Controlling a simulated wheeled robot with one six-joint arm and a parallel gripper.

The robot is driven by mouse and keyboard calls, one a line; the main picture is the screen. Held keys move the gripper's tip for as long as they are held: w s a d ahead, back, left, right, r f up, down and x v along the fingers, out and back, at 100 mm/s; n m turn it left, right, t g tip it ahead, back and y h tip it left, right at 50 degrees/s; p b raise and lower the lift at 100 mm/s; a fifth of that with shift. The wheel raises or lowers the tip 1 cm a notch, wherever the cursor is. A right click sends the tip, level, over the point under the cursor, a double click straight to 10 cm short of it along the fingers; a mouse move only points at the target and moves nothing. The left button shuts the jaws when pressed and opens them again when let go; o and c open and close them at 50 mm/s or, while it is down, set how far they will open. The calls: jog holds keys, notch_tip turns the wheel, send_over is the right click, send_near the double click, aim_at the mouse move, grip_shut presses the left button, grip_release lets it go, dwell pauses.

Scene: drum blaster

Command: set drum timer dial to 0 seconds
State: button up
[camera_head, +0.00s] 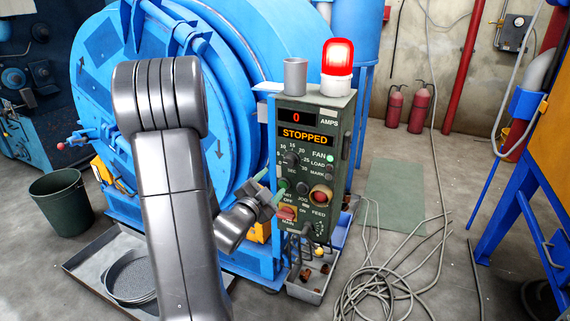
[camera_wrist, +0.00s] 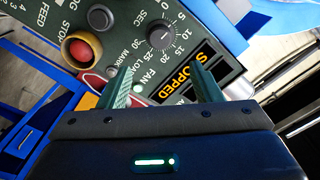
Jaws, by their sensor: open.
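The timer dial (camera_head: 291,159) is a dark round knob on the green control panel (camera_head: 325,118), with a number scale around it. In the wrist view the dial (camera_wrist: 161,43) shows beyond my fingertips, with marks from 0 to 30 and "SEC"; I cannot tell where its pointer stands. My gripper (camera_head: 273,186) is open and empty, in front of the panel and below the dial in the head view. In the wrist view its two green fingers (camera_wrist: 162,70) are spread, one to each side of the dial's direction, apart from the dial.
The panel has a red button (camera_head: 320,195), a red main switch (camera_head: 287,213), a lit green fan lamp (camera_head: 330,158) and a display reading "STOPPED" (camera_head: 305,136). A lit red beacon (camera_head: 337,60) and grey cup (camera_head: 295,76) stand on top. The blue drum (camera_head: 230,110) is behind.

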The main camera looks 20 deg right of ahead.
aim_at(289, 163)
jog(key=x, duration=1.2)
jog(key=c, duration=1)
